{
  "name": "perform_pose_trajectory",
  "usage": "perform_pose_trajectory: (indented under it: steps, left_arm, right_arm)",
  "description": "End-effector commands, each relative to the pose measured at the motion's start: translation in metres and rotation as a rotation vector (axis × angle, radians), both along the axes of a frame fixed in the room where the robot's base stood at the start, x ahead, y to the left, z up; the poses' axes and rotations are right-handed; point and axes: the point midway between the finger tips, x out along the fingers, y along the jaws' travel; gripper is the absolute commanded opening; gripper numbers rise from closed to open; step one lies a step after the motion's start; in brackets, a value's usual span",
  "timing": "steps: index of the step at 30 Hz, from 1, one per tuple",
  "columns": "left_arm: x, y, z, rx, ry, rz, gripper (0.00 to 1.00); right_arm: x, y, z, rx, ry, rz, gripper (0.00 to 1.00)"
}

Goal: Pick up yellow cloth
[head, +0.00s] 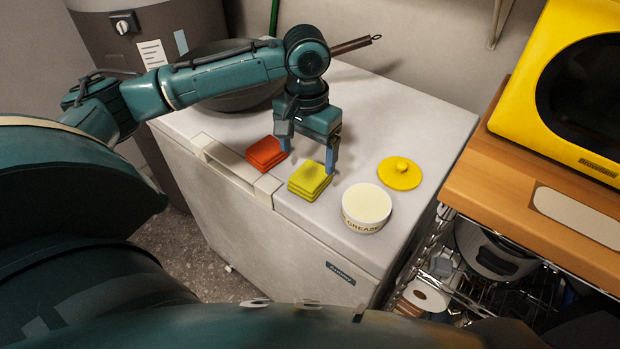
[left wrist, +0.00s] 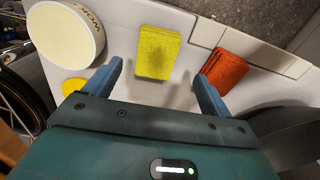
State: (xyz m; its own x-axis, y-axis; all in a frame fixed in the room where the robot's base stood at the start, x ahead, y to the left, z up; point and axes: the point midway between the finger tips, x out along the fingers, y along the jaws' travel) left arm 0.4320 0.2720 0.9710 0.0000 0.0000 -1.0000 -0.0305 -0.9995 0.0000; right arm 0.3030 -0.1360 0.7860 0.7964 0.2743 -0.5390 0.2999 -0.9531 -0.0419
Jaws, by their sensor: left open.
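A folded yellow cloth (head: 309,181) lies on top of the white chest freezer (head: 420,125). In the left wrist view the yellow cloth (left wrist: 158,52) lies ahead of and between the two blue fingers. My left gripper (head: 307,158) is open and empty, its fingers pointing down above the freezer top, just behind the cloth. In the left wrist view the left gripper (left wrist: 158,85) shows its fingers wide apart, with nothing between the tips. My right gripper cannot be seen.
A folded red-orange cloth (head: 266,153) lies left of the yellow one. A grease tub (head: 366,207) and its yellow lid (head: 400,173) stand to the right. A dark pan (head: 225,98) sits behind under my arm. A wooden shelf holds a yellow microwave (head: 545,130).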

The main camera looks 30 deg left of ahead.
Motion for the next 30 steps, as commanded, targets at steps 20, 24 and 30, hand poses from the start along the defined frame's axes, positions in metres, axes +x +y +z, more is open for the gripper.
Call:
perform_pose_trajectory:
  steps: [20,24,30]
  left_arm:
    - [-0.001,-0.006,-0.053,0.0,0.0,-0.001,0.84]
    - [-0.001,-0.006,-0.052,0.0,0.0,-0.001,0.73]
    - [0.0,-0.006,-0.052,0.0,0.0,-0.001,0.57]
  right_arm:
    - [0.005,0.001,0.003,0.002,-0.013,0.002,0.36]
    - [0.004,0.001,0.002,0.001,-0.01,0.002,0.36]
    - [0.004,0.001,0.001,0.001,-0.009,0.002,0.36]
